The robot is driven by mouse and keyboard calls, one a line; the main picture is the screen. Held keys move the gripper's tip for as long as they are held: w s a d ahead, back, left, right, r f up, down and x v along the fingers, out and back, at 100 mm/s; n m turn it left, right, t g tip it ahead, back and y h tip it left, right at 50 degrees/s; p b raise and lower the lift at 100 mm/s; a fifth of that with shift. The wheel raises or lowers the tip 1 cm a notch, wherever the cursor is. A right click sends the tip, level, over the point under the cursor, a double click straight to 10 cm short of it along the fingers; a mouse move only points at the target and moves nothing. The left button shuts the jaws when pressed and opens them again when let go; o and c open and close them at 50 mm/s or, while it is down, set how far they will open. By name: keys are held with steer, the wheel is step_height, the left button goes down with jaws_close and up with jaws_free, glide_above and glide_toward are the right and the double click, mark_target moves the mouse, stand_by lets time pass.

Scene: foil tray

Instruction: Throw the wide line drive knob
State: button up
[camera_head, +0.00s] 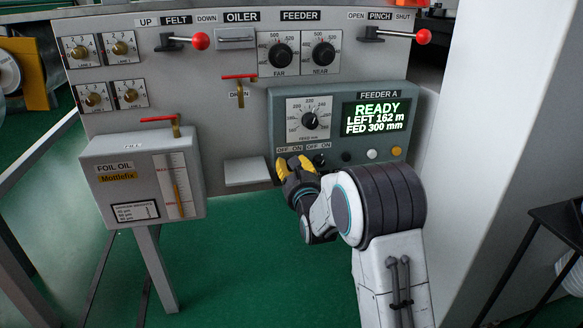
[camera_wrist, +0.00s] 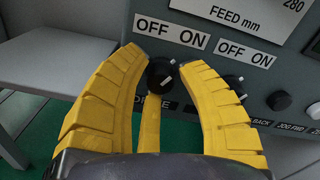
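The feeder A panel (camera_head: 275,110) carries two OFF/ON knobs in its lower row. The left one is a dark knob (camera_wrist: 160,73) with a pale pointer line, under an OFF ON label, with a partly covered label ending in "VE" below it. Whether it is the wide line drive knob cannot be read. My gripper (camera_wrist: 165,68) has its yellow fingers spread on both sides of this knob, with no clear contact. In the head view my gripper (camera_head: 286,165) is at the panel's lower left and hides this knob. The right OFF/ON knob (camera_head: 319,160) shows beside my gripper.
The feeder A display (camera_head: 376,117) reads READY, LEFT 162 m, FED 300 mm. A black, a white (camera_head: 372,154) and an orange button (camera_head: 396,152) sit right of the knobs. A grey ledge (camera_head: 246,171) and the foil oil box (camera_head: 140,180) lie to the left.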

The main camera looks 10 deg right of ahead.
steer(key=shift+r, duration=0.1)
jaws_close()
steer(key=shift+r+n, duration=0.1)
steer(key=shift+n, duration=0.2)
steer(key=n, duration=0.5)
steer(key=shift+a+n, duration=0.1)
steer(key=shift+n, duration=0.2)
steer(key=n, duration=0.5)
steer(key=shift+n, duration=0.3)
steer(key=shift+a, duration=0.1)
stand_by(0.3)
steer(key=shift+o, duration=0.5)
jaws_free()
steer(key=shift+n, duration=0.3)
steer(key=o, duration=0.4)
steer(key=shift+f, duration=0.25)
steer(key=shift+c, duration=0.2)
